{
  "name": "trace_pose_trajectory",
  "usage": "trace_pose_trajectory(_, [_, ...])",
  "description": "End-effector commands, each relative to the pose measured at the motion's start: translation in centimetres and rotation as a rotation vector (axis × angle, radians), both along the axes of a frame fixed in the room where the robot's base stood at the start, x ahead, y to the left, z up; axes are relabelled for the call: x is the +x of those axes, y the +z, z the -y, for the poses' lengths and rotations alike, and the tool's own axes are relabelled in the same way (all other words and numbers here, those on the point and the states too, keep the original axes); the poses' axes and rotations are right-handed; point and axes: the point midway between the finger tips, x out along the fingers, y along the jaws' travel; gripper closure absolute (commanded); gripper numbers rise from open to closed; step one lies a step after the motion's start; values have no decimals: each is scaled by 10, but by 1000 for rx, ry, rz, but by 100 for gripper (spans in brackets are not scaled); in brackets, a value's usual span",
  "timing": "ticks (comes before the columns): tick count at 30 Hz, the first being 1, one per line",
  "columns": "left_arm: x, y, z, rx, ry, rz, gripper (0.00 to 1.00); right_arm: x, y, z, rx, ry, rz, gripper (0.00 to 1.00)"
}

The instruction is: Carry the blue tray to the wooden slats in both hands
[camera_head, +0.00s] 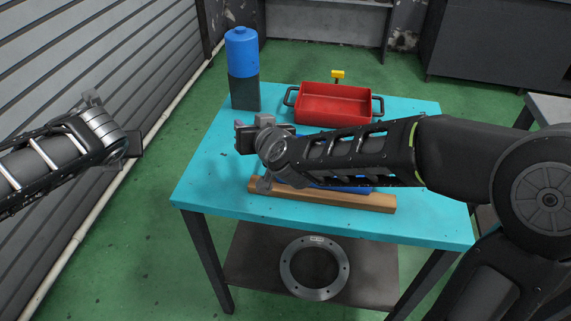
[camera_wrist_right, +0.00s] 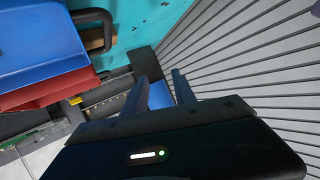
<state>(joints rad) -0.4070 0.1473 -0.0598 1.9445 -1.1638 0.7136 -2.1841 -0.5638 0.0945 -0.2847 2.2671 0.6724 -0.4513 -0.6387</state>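The blue tray (camera_head: 345,189) is mostly hidden behind my right arm in the head view; a blue strip shows just behind the front wooden slat (camera_head: 320,196). In the right wrist view the blue tray (camera_wrist_right: 35,35) is at the upper left, with a dark handle (camera_wrist_right: 103,18) at its side and a piece of wood (camera_wrist_right: 93,39) by it. My right gripper (camera_head: 251,124) is above the table, left of the tray. Its fingers (camera_wrist_right: 163,88) are apart, with no tray handle between them. My left gripper (camera_head: 134,145) is off the table's left side, empty; its finger opening is unclear.
A red tray (camera_head: 331,104) with black handles stands at the back of the turquoise table (camera_head: 205,172). A blue bottle (camera_head: 242,53) stands on a dark block (camera_head: 244,92) at the back left. A metal ring (camera_head: 315,267) lies on the lower shelf. The table's front left is clear.

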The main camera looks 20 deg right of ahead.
Motion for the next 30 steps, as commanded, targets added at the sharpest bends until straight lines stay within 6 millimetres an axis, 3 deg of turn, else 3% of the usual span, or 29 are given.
trace_pose_trajectory(14, [0,0,0,0,0,0,68,-6,4,1,2,0,2,68])
trace_pose_trajectory(20, [0,0,0,0,0,0,68,-31,14,3,4,1,3,68])
trace_pose_trajectory(30, [0,0,0,0,0,0,68,-90,38,11,4,-1,3,68])
